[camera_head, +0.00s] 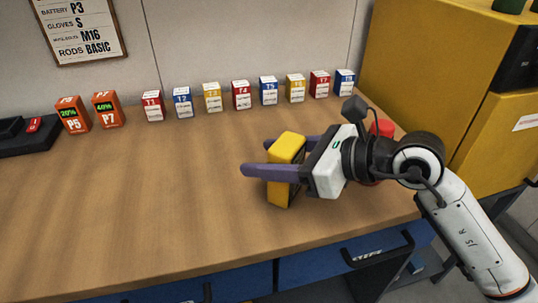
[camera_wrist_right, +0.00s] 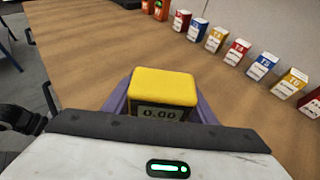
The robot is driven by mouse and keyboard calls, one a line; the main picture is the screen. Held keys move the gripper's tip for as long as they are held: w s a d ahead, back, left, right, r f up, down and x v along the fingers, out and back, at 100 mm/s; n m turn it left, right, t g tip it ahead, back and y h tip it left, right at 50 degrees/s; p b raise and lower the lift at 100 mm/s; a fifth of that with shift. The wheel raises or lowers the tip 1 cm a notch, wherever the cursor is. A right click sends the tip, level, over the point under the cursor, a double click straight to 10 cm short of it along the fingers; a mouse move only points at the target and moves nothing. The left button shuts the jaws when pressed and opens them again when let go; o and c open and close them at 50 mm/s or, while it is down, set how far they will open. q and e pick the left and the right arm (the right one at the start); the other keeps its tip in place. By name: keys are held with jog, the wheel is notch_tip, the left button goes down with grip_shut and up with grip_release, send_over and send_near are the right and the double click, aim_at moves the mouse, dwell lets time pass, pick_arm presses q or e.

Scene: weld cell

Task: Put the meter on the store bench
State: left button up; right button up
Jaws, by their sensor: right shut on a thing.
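The yellow meter (camera_head: 287,149) is held upright between the purple fingers of my right gripper (camera_head: 262,158), over the right part of the wooden bench (camera_head: 150,200). In the right wrist view the meter (camera_wrist_right: 163,87) shows its yellow top and a display reading 0.00, with a finger on each side. My right gripper is shut on it. I cannot tell whether the meter's base touches the bench top. My left gripper is not in view.
A row of small labelled boxes (camera_head: 240,95) stands along the back wall. Two orange batteries (camera_head: 73,114) and a black charger (camera_head: 30,138) are at the back left. A red object (camera_head: 382,128) is partly hidden behind my right wrist. A yellow cabinet (camera_head: 425,60) stands right. The bench's left and middle are clear.

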jog(key=o, duration=1.1)
jog(key=shift+o, duration=0.9)
jog(key=v, duration=1.2)
jog(key=shift+r+b, duration=0.2)
jog(key=shift+b, duration=0.2)
